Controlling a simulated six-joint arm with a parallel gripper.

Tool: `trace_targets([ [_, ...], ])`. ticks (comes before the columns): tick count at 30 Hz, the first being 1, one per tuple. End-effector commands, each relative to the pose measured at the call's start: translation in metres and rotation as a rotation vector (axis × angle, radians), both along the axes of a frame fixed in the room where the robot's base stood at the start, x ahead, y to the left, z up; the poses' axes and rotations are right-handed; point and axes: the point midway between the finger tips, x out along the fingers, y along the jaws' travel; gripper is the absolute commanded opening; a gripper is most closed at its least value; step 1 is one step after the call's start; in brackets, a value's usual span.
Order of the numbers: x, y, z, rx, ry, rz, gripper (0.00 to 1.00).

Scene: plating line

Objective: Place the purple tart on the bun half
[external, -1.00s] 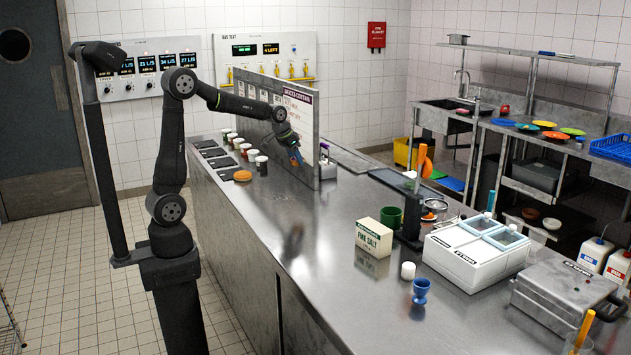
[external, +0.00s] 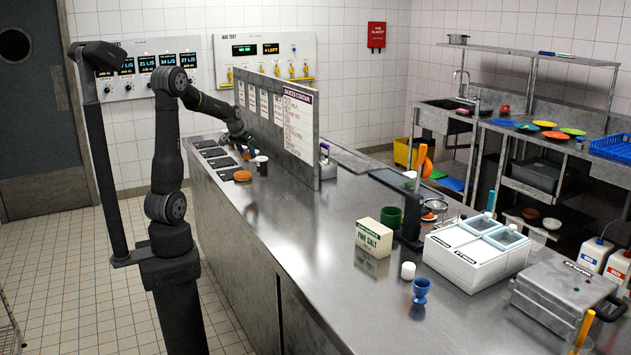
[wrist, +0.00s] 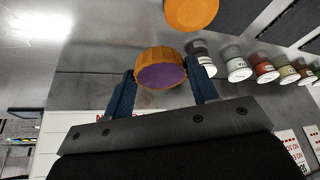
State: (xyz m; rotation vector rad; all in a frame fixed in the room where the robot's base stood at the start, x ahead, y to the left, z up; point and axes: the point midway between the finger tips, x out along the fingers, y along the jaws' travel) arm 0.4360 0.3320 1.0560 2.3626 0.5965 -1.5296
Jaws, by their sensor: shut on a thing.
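The purple tart (wrist: 161,72) has an orange-brown crust and a purple filling. In the wrist view it sits between the two blue fingers of my gripper (wrist: 163,88), which is shut on it. The bun half (wrist: 191,12) is an orange-brown round at the top of the wrist view, apart from the tart. In the external view the bun half (external: 242,176) lies on the steel counter near its left edge. My gripper (external: 251,153) is just behind and above it there; the tart is too small or hidden to make out in that view.
A row of labelled cups (wrist: 237,66) stands right beside my gripper, with one cup (external: 262,165) visible near the bun half. Dark panels (external: 215,153) lie along the counter's left edge. An upright board (external: 300,140) stands to the right.

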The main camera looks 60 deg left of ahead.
Motion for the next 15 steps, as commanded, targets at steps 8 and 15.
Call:
trace_targets([
  [8,-0.011,0.054,-0.033,-0.002,0.000,0.003,0.44],
  [15,-0.013,0.064,-0.045,0.001,-0.001,-0.001,0.44],
])
